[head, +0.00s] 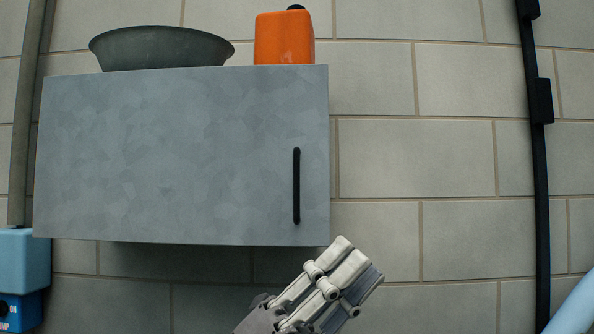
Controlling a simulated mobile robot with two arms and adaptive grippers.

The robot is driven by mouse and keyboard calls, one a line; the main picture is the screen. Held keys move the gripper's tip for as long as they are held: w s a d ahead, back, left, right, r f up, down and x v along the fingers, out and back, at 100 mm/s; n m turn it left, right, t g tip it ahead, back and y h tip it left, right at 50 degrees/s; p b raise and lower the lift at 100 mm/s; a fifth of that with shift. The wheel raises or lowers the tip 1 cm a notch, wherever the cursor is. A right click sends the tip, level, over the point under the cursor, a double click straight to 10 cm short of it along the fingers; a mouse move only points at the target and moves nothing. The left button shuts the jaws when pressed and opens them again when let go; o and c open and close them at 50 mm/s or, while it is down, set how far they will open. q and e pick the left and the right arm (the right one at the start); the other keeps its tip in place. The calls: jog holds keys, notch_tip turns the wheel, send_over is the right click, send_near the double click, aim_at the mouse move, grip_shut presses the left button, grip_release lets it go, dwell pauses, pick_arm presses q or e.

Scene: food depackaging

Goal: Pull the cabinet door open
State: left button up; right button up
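A grey wall cabinet has a mottled metal door (165,160) that fills its front. The door looks shut. A black vertical bar handle (297,186) sits near the door's right edge. My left gripper (348,264) is at the bottom centre, below and to the right of the handle, just off the cabinet's lower right corner in the picture. Its pale fingers point up and right and show close together; from this angle I cannot tell whether there is a gap between them. It is apart from the handle. My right gripper is not in view.
A dark grey bowl (160,47) and an orange container (284,38) with a black cap stand on the cabinet. A black vertical conduit (541,180) runs down the tiled wall at right. A blue device (24,270) is at lower left.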

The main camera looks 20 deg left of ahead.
pick_arm(q)
jog(key=s+d+r+m+g+y, duration=0.1)
jog(key=d+r+m+g+y, duration=0.15)
jog(key=d+m+g, duration=0.4)
jog(key=n+t+y, duration=0.5)
jog(key=t+y, duration=0.9)
jog(key=y, duration=0.3)
send_near(294, 170)
jog(key=shift+g, duration=0.25)
jog(key=p+x, duration=0.1)
jog(key=x, duration=0.2)
jog(key=p+x, duration=0.2)
jog(key=x, duration=0.2)
jog(key=p+x, duration=0.2)
jog(key=x, duration=0.1)
jog(key=shift+w+r, duration=0.2)
jog(key=shift+r, duration=0.05)
jog(key=shift+w, duration=0.1)
grip_shut()
